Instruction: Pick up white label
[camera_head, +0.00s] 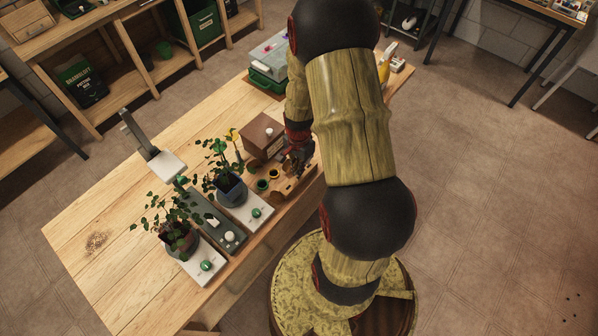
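I cannot single out the white label with certainty. A small pale patch (275,148) shows on the front of the brown box (257,131), but it is too small to tell what it is. My gripper (298,161) is just right of the brown box, low over the back right part of a wooden tray (291,191). Its fingers are small, dark and partly turned away, so I cannot tell whether they are open or shut or hold anything. My arm hides the table's right part.
Two potted plants (180,240) (230,187) stand on pale bases with green knobs on the wooden table (115,215). Small dark cups (262,185) sit by the tray. A grey-green case (268,77) is at the back. The table's left side is largely clear.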

